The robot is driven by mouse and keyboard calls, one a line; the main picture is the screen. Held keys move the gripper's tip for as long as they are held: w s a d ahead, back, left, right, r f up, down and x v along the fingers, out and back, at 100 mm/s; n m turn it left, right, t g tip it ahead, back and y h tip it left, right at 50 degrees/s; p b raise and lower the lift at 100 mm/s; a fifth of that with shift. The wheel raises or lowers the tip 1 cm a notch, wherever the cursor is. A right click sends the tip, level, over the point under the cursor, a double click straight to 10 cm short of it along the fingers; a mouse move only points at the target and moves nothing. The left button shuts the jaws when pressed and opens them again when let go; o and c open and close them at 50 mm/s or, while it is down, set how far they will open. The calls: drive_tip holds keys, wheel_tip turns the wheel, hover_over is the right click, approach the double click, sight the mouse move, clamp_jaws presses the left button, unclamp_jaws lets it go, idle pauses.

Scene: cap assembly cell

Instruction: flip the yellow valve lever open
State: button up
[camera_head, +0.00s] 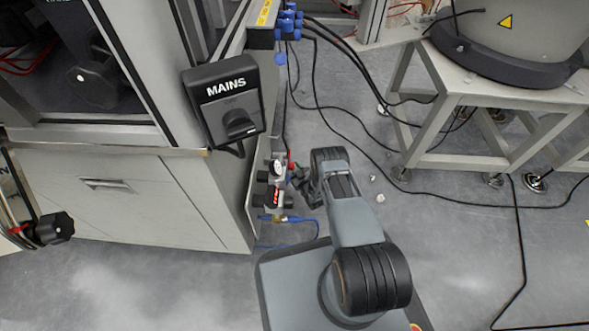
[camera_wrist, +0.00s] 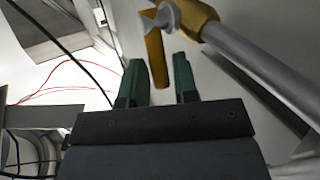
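The yellow valve lever (camera_wrist: 155,62) shows in the wrist view as a short flat bar below a silver valve stem. Its lower end lies between the two green fingers of my gripper (camera_wrist: 159,58). The fingers are apart, with a visible gap on each side of the lever, so my gripper looks open. A brass-yellow fitting (camera_wrist: 194,16) and a silver pipe (camera_wrist: 255,60) sit to the right of the lever. In the head view my gripper (camera_head: 302,184) is beside the small valve and gauge group (camera_head: 276,180) on the cabinet's side. I cannot make out the lever clearly there.
A MAINS switch box (camera_head: 223,103) is mounted on the cabinet (camera_head: 120,195) above and left of the valve group. Black cables (camera_head: 345,115) cross the floor behind my arm. A framed stand (camera_head: 440,115) with a grey machine is at right. A blue hose (camera_head: 300,219) hangs below the valves.

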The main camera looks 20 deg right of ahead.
drive_tip(key=shift+w, duration=0.1)
clamp_jaws()
drive_tip(key=shift+s+a+f+n+t+y, duration=0.1)
drive_tip(key=shift+s+f+n+t+y, duration=0.15)
drive_tip(key=shift+n+t, duration=0.3)
drive_tip(key=shift+s+a+f+n+t+y, duration=0.15)
drive_tip(key=shift+n+t+y, duration=0.15)
drive_tip(key=shift+n+t, duration=0.25)
drive_tip(key=shift+s+f+n+t+y, duration=0.25)
drive_tip(key=shift+n+t, duration=0.15)
drive_tip(key=shift+t, duration=0.3)
unclamp_jaws()
